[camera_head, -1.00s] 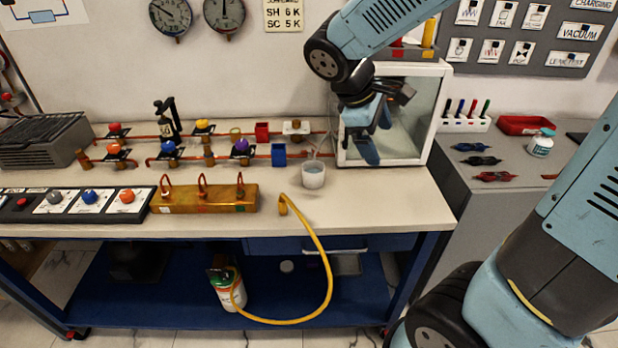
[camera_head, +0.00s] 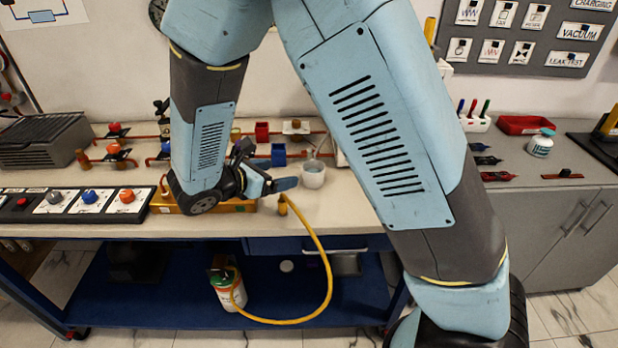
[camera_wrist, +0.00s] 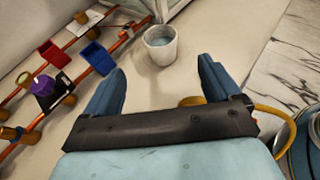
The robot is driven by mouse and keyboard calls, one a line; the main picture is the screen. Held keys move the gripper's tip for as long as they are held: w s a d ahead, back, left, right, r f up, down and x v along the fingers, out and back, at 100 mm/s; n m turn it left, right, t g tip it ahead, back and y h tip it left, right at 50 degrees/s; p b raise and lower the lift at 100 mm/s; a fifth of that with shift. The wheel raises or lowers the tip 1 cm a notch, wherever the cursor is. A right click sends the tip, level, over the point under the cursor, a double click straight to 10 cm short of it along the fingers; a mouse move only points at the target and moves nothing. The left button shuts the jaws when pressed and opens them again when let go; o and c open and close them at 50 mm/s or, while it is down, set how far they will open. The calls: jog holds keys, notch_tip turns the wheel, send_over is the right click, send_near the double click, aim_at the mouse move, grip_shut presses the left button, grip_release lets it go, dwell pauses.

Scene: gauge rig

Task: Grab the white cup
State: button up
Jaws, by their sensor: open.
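The white cup (camera_head: 312,174) stands upright on the bench, just right of my gripper (camera_head: 279,182) in the head view. In the wrist view the cup (camera_wrist: 160,46) is ahead of the open jaws, beyond the fingertips and roughly centred between them. My gripper (camera_wrist: 158,78) is open with nothing between its two blue fingers. The cup's open top faces up, and what looks like a thin stick or wire shows at its rim in the head view. It is apart from the fingers.
A blue box (camera_head: 279,155) and a red box (camera_head: 262,132) stand behind the cup, near copper pipes with coloured valves. My arm hides most of the clear-walled case behind.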

send_near(320, 165)
jog(key=x, duration=0.5)
jog(key=shift+w+d+f, duration=0.1)
jog(key=shift+w+f, duration=0.05)
jog(key=shift+f, duration=0.1)
jog(key=c, duration=1.2)
jog(key=shift+o, duration=0.2)
jog(key=shift+r, duration=0.15)
